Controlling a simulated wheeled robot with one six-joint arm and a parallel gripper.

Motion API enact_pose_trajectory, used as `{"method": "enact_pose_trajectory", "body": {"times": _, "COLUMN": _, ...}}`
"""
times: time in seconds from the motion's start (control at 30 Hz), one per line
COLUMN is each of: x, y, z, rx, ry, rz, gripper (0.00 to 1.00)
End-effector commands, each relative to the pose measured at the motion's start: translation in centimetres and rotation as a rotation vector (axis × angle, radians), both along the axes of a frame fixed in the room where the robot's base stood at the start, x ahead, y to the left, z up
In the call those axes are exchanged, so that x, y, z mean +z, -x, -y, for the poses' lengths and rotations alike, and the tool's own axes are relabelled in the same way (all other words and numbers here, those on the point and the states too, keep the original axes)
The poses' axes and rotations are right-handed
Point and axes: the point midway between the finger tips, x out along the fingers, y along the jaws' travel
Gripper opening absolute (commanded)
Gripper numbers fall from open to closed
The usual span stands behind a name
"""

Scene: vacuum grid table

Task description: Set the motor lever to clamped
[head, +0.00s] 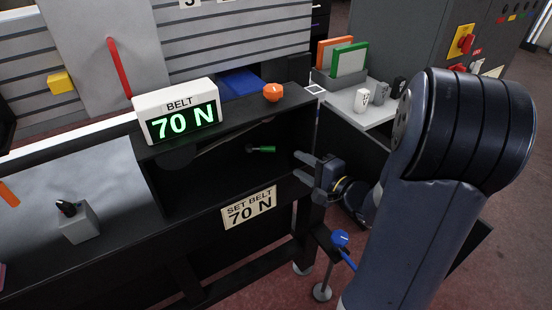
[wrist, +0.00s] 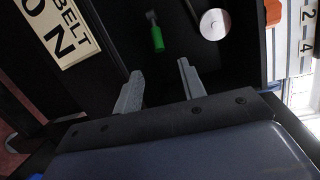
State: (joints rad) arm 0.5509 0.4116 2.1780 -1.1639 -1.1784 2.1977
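A lever with a green handle (head: 262,149), likely the motor lever, sits inside the dark open bay of the table, below the belt display. In the wrist view the green handle (wrist: 157,38) lies beyond the fingertips, roughly in line with the gap between them. My gripper (head: 302,167) is at the right end of the bay, with its fingers pointing left into it. The wrist view shows the fingers (wrist: 160,75) spread apart with nothing between them. The gripper is apart from the handle. No marking for the lever's positions is readable.
The belt display (head: 178,112) reads 70 N, and a sign (head: 249,207) below the bay reads SET BELT 70 N. An orange knob (head: 273,92) sits on the ledge above. A pale disc (wrist: 214,24) is beside the handle. A blue knob (head: 340,238) stands below my gripper.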

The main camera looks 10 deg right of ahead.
Motion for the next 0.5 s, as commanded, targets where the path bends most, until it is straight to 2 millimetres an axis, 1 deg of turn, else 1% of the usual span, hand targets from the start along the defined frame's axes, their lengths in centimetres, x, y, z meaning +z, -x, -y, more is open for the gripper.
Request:
{"method": "enact_pose_trajectory", "body": {"times": 0.1, "x": -0.3, "y": 0.1, "z": -0.1, "rx": 0.010, "ry": -0.016, "rz": -0.012, "gripper": 0.39}}
{"method": "enact_pose_trajectory", "body": {"times": 0.23, "x": -0.4, "y": -0.8, "z": -0.7, "rx": 0.014, "ry": -0.017, "rz": -0.013, "gripper": 0.39}}
{"method": "enact_pose_trajectory", "body": {"times": 0.37, "x": -0.8, "y": -2.5, "z": -1.6, "rx": 0.015, "ry": -0.017, "rz": -0.012, "gripper": 0.39}}
{"method": "enact_pose_trajectory", "body": {"times": 0.5, "x": -1.2, "y": -4.8, "z": -2.9, "rx": 0.014, "ry": -0.016, "rz": -0.013, "gripper": 0.39}}
